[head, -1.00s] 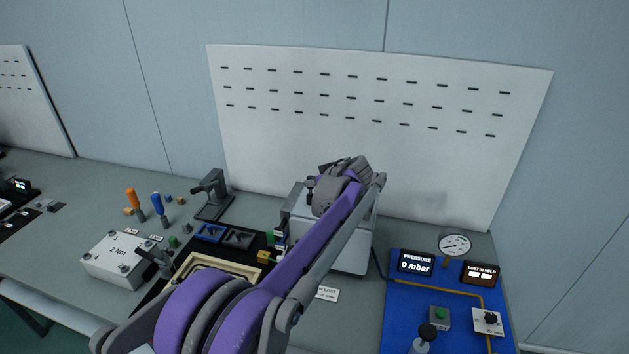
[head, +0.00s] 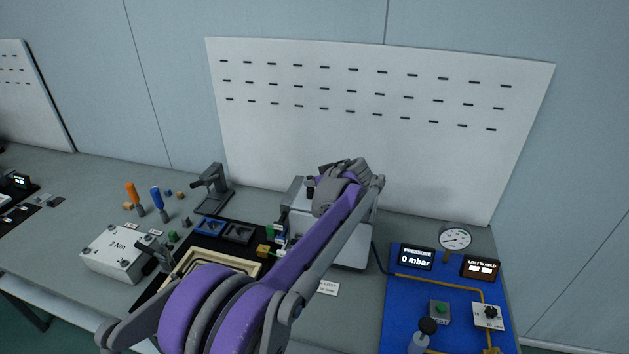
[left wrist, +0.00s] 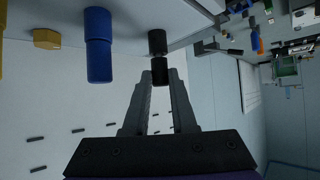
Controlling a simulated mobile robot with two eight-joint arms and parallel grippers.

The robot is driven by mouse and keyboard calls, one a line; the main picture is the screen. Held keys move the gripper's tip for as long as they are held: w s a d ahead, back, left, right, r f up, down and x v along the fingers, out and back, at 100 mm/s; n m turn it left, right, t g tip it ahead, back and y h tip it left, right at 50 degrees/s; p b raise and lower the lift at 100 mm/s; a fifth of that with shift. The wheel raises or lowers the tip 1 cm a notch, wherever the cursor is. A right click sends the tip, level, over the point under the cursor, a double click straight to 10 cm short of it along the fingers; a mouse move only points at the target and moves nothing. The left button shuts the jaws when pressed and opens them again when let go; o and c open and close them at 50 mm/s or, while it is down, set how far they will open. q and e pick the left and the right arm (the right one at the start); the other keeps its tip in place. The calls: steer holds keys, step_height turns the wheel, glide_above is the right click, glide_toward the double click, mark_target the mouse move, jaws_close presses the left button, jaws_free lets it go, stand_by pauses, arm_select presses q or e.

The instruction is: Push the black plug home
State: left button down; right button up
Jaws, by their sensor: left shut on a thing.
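The black plug (left wrist: 160,70) sits between the fingertips of my left gripper (left wrist: 159,76) in the left wrist view, and the gripper is shut on it. Another black cylindrical section (left wrist: 157,42) lies in line just beyond it, against the pale face of the fixture. I cannot tell how deep the plug sits. In the head view my left arm reaches to the grey fixture box (head: 350,252), and the arm hides much of its front. My right gripper is not in view.
A blue cylinder (left wrist: 98,45) and a yellow hexagonal piece (left wrist: 46,38) stand beside the black plug in the wrist view. A blue pressure board (head: 408,310) reading 0 mbar lies right of the box. A beige tray (head: 192,262) and a torque block (head: 115,255) are at left.

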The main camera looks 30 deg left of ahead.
arm_select(q)
steer(key=shift+f, duration=0.2)
steer(key=c, duration=0.6)
jaws_free()
steer(key=shift+c, duration=0.2)
steer(key=v, duration=1.1)
steer(key=s+d+f+m+h, duration=0.3)
steer(key=s+f, duration=0.3)
steer(key=s, duration=0.4)
steer(key=s+d+f+m+h, duration=0.3)
steer(key=s+f, duration=0.3)
steer(key=s, duration=0.4)
steer(key=s+d+f+m+h, duration=0.3)
steer(key=s+d+f+m, duration=0.2)
steer(key=s, duration=0.5)
step_height(320, 180, down, 2)
steer(key=shift+s+f+m, duration=0.1)
steer(key=shift+s+m, duration=0.2)
steer(key=shift+s, duration=0.05)
